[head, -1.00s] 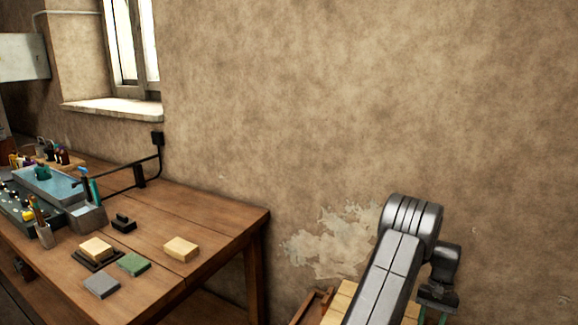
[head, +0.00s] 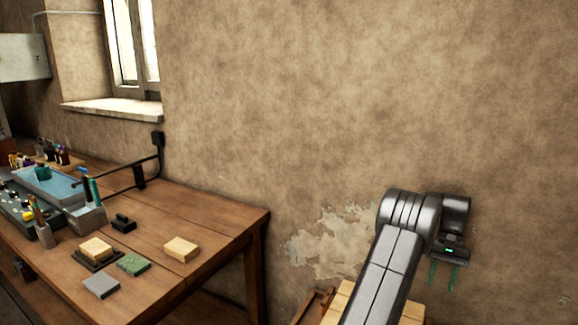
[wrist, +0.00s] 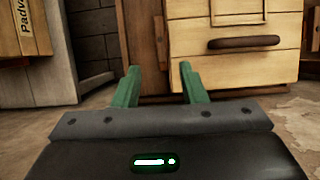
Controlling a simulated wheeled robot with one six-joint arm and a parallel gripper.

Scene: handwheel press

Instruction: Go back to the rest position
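My gripper (head: 443,276) is at the lower right in the head view, beside my grey arm and in front of the plaster wall. Its two green fingers point down and stand apart with nothing between them. In the wrist view my gripper (wrist: 158,85) also shows its green fingers apart and empty. Beyond them is a pale wooden cabinet (wrist: 198,70) with a dark handle; the fingers look clear of it.
A wooden workbench (head: 218,223) stands at the left with pale blocks (head: 181,249), a green pad (head: 134,264), a grey pad (head: 101,286) and a blue tray (head: 55,188). A wooden piece (head: 338,303) sits low by my arm. The wall's middle is clear.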

